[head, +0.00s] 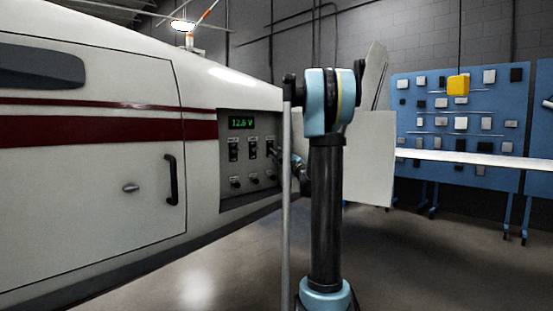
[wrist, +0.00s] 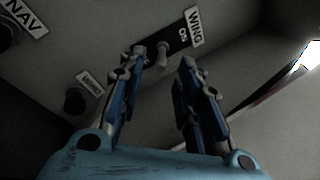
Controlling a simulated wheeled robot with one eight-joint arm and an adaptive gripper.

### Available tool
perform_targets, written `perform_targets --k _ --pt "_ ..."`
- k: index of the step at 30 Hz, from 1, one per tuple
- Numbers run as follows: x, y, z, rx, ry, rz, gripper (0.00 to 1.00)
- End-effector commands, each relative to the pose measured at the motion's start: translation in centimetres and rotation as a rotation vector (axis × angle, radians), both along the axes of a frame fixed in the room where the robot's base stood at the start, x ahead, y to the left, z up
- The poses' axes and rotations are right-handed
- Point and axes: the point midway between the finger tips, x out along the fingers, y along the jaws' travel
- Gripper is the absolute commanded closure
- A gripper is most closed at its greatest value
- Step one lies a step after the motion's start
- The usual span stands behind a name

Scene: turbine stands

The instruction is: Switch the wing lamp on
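The wing switch (wrist: 162,56) is a small grey toggle lever on a dark plate, under a label (wrist: 195,25) reading WING, with ON printed beside it. The lever shows at the plate's end away from the ON print. My gripper (wrist: 164,58) is open, one fingertip on each side of the lever in the picture; I cannot tell whether either touches it. In the head view the switch panel (head: 235,193) is set in the white fuselage, and my gripper (head: 297,163) is at its right edge, partly hidden by my arm. I cannot identify the wing lamp.
A green display (head: 241,123) reads about 12.6 V above several switches and knobs. A NAV label (wrist: 24,15) and a lower knob (wrist: 76,100) lie left of my gripper. An open pale panel (head: 366,160) stands behind my arm. The floor below is clear.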

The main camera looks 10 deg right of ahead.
Motion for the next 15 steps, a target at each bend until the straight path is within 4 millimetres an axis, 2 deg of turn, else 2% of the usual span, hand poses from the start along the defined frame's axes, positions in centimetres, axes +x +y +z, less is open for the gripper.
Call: perform_targets --k 6,15 --pt "1.8 0.8 0.5 0.002 -0.001 0.002 0.69" --pt "2.1 0.9 0.6 0.001 0.000 0.001 0.69"
